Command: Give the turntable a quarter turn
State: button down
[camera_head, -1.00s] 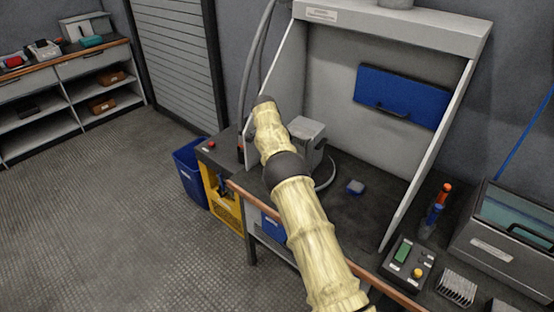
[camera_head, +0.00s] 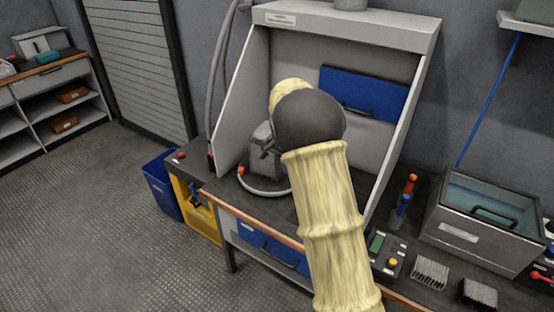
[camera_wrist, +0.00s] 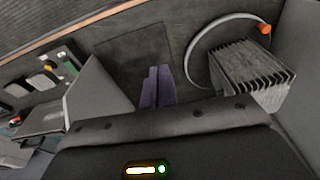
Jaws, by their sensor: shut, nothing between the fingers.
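The turntable appears as a dark disc with a pale grey rim (camera_wrist: 189,60) and an orange knob (camera_wrist: 264,28) on the rim. A grey finned block (camera_wrist: 238,74) stands on it. In the head view the rim (camera_head: 265,193) shows on the bench inside the hood, with the orange knob (camera_head: 240,170) at its left; my arm hides the right part. My gripper (camera_wrist: 158,72) is shut and empty. In the wrist view its fingers are left of the rim, apart from it, over the dark bench top. The head view hides the gripper behind my arm.
The hood's side panel (camera_head: 243,100) stands close by the turntable. A control box (camera_head: 388,253), small finned parts (camera_head: 430,272), upright orange and blue tools (camera_head: 404,200) and a lidded tank (camera_head: 485,225) stand on the right. Dark bench top beside the fingers is clear.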

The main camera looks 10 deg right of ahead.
jog(key=s+a+n, duration=0.1)
jog(key=s+n, duration=0.4)
jog(key=s, duration=0.9)
jog(key=s+a+n+t+y, duration=0.1)
jog(key=s+n, duration=0.3)
jog(key=s, duration=1)
jog(key=shift+a+n, duration=0.3)
jog(key=shift+n, duration=0.1)
